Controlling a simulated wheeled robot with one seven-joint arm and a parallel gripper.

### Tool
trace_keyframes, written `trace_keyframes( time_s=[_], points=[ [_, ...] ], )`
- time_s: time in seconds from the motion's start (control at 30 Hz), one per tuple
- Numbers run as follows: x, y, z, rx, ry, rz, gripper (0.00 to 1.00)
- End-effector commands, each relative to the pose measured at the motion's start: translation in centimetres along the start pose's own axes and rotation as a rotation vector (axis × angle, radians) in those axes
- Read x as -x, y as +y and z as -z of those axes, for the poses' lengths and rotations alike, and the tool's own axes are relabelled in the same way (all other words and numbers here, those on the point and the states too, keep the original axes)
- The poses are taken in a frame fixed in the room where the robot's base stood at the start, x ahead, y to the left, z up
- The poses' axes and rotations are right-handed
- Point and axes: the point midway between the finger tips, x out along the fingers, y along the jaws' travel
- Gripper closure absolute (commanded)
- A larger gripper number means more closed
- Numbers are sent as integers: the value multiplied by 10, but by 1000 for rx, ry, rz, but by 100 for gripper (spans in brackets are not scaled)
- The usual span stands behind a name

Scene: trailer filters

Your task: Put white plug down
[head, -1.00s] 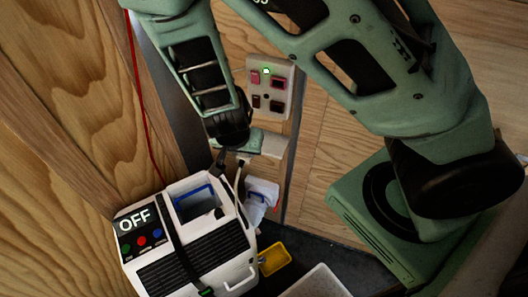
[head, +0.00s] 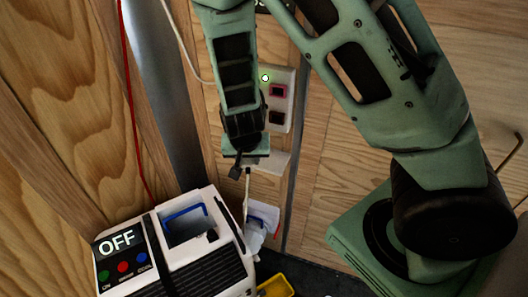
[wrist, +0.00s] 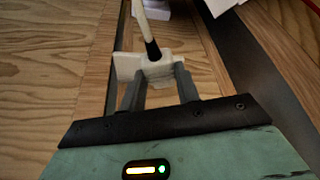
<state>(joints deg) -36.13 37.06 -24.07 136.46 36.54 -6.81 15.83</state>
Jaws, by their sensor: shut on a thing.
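My gripper (wrist: 160,88) is shut on the white plug (wrist: 158,67), which sits between its two grey fingertips in the wrist view. A white cable (wrist: 142,20) with a black sleeve (wrist: 152,49) runs away from the plug. In the head view my gripper (head: 241,169) points down beside a small white ledge (head: 275,162) on the wall. The plug is hard to make out there; its cable (head: 247,192) hangs below the gripper. I cannot tell whether the plug touches the ledge.
A white machine (head: 215,262) reading OFF, with a blue-handled opening (head: 187,219), stands below left. A socket panel (head: 279,103) is on the wall above the ledge. A white crumpled item (head: 257,225) is beside the machine. A yellow tray (head: 276,287) lies lower.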

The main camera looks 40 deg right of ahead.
Motion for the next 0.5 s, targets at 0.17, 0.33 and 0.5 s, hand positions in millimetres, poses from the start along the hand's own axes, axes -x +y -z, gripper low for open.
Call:
trace_keyframes(
  time_s=[0.17,0.33,0.5],
  points=[
    [-15,17,35,-6,0,-2,100],
    [-28,31,67,-6,1,-2,100],
    [-40,44,96,-4,-1,-2,100]
  ],
)
